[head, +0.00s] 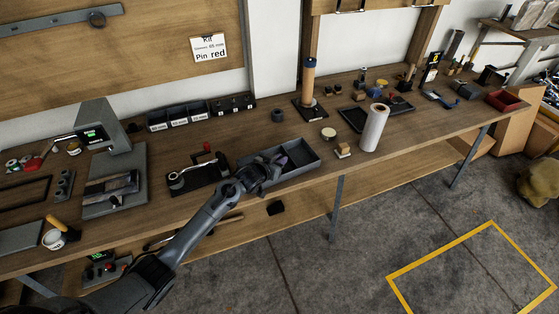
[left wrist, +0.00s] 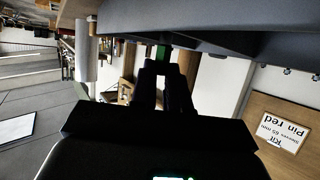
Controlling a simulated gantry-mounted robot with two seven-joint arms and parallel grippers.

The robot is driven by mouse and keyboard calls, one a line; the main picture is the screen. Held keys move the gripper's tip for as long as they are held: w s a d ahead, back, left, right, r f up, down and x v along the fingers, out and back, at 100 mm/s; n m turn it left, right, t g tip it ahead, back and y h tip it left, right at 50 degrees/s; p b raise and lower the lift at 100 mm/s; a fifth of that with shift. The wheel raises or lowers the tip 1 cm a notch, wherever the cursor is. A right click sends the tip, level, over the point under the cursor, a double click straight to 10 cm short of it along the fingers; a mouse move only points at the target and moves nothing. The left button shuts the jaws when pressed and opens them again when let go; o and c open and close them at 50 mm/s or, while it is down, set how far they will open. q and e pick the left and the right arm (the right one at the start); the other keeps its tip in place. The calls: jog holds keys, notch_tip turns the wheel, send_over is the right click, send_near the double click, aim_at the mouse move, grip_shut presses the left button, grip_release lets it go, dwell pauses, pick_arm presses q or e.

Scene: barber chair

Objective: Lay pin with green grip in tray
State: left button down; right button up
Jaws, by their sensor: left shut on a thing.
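My left gripper (head: 268,168) is at the left end of the grey tray (head: 308,172) on the bench, over or just inside its rim. In the left wrist view its fingers (left wrist: 162,75) are shut on the pin with green grip (left wrist: 160,52). Only a small green part shows between the fingertips; the rest of the pin is hidden. A dark grey wall (left wrist: 225,22), seemingly the tray's, fills the top of that upside-down view, close to the fingertips. I cannot tell whether the pin touches the tray. My right gripper is not in view.
A black fixture with a red knob (head: 200,172) stands just left of the tray. A small wooden block (head: 343,150) and a white roll (head: 374,128) stand to its right. Labelled bins (head: 190,115) line the back. The bench's front edge is close by.

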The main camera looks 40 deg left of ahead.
pick_arm(q)
jog(key=c, duration=1.1)
grip_release()
jog(key=shift+f, duration=0.1)
jog(key=shift+r, duration=0.25)
jog(key=shift+s+r, duration=0.1)
jog(key=shift+s, duration=0.15)
jog(key=p+v, duration=0.3)
jog(key=v, duration=0.8)
jog(key=s+d+f+m+g, duration=0.1)
jog(key=s+d+g, duration=0.2)
jog(key=s+d, duration=0.3)
jog(key=s+d+f+m+g+h, duration=0.1)
jog(key=s+d+g, duration=0.2)
jog(key=s+d, duration=0.4)
jog(key=s+d+f+m+g, duration=0.1)
jog(key=s+d, duration=0.5)
jog(key=s, duration=1.1)
jog(key=f+g, duration=0.1)
jog(key=g, duration=0.1)
jog(key=shift+s+d+g, duration=0.3)
jog(key=shift+d+g, duration=0.05)
jog(key=shift+g, duration=0.05)
